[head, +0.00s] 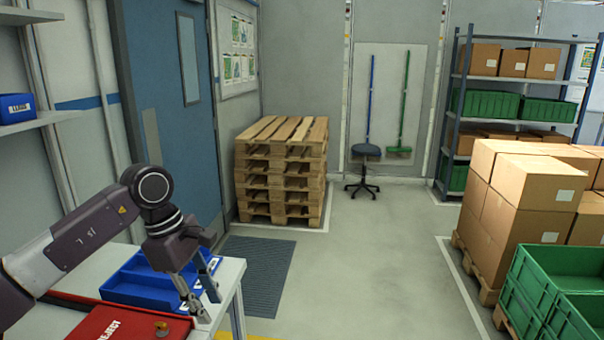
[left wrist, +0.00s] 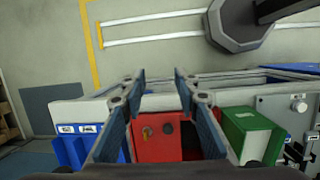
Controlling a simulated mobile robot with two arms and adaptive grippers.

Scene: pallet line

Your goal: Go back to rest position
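My left gripper (head: 208,305) hangs at the end of my left arm in the lower left of the head view, near the front edge of a white workbench (head: 230,273). Its two fingers are apart with nothing between them. In the left wrist view the gripper (left wrist: 160,80) is also open and empty, with a red box (left wrist: 152,146) visible beyond and below the fingers. The red box marked REJECT (head: 110,325) is on the bench in the head view. My right gripper is not in view.
A blue bin (head: 140,291) is on the bench, partly behind the gripper. A green box (left wrist: 250,130) and a grey control panel (left wrist: 290,112) are right of the red box. Stacked pallets (head: 280,170), cartons (head: 530,190) and green crates (head: 560,275) border clear floor.

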